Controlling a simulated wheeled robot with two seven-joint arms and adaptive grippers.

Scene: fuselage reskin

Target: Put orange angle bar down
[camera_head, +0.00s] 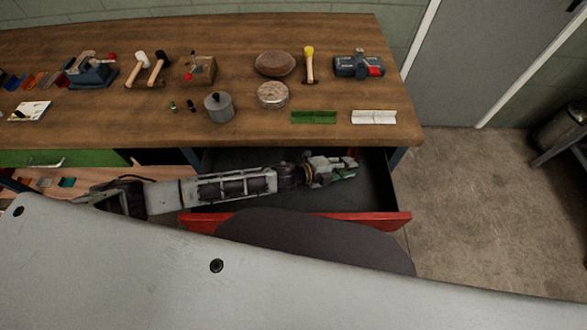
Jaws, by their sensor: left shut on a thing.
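My left gripper (343,168) reaches in from the left over the open red-fronted drawer (385,217) under the workbench. Small green patches show at the fingertips. I cannot tell whether the held thing touches the drawer floor. A green angle bar (314,117) and a white angle bar (374,117) lie side by side near the bench's front right edge. My right gripper is not in view.
The wooden workbench (240,130) holds mallets (142,68), a grey lidded pot (219,107), a round tin (273,95), a brown oval thing (275,64) and a vise (90,70). The dark drawer floor (372,190) looks bare right of the gripper.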

